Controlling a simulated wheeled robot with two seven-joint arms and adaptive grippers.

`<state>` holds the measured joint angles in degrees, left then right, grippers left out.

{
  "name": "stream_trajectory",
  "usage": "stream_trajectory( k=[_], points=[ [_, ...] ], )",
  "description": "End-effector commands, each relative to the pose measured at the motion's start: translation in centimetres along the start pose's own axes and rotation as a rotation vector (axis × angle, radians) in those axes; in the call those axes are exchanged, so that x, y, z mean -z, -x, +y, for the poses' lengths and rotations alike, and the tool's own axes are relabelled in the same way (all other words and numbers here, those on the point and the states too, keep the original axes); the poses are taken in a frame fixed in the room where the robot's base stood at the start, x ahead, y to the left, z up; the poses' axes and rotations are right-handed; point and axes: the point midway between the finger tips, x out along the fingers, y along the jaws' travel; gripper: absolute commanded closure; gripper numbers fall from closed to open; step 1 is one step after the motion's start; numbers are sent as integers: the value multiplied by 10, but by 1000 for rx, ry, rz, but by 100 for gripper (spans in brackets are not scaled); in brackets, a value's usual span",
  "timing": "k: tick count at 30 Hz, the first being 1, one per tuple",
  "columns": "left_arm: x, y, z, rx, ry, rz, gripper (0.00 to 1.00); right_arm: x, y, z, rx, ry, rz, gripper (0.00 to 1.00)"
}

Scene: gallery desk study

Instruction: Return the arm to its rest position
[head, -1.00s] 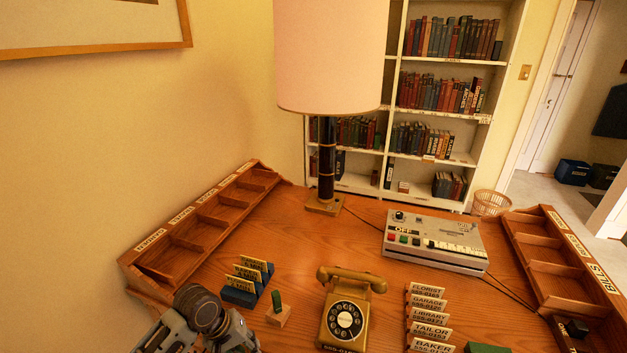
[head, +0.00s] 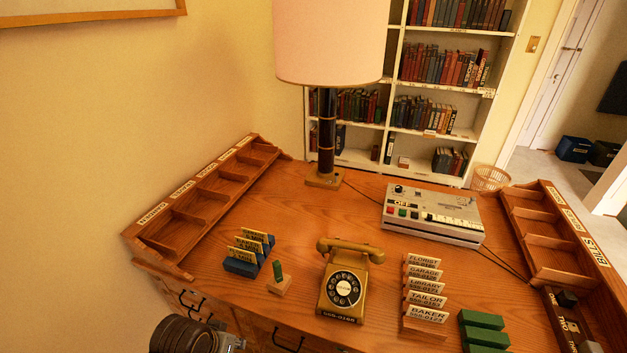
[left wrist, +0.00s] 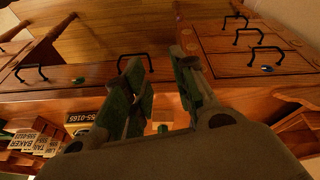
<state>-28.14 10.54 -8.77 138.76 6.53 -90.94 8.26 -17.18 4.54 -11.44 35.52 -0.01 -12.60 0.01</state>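Part of my left arm (head: 190,335) shows at the bottom left of the head view, in front of the desk's near edge. Its fingers are outside that view. In the left wrist view my left gripper (left wrist: 155,65) is open, with two green-padded fingers apart and nothing between them. The desk's drawer fronts (left wrist: 85,75) with black handles lie beyond the fingers. My right gripper is in neither view.
The desk (head: 225,300) holds a gold telephone (head: 344,285), a card rack (head: 425,328), blue card holders (head: 240,266), a small wooden block with a green piece (head: 279,283), green blocks (head: 484,330), a grey machine (head: 432,213) and a lamp (head: 328,140). Compartment trays (head: 190,215) line the sides.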

Motion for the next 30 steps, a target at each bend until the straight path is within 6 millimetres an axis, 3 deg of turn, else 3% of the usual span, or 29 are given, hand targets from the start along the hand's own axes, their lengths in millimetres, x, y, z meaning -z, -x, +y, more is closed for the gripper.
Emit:
stream_trajectory(
  k=[14, 30],
  points=[
    [-22, 13, -21, 83, -72, -5, 73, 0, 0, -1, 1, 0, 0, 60],
    [-27, -48, -24, 78, -73, -25, 73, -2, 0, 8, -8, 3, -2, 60]
  ],
)
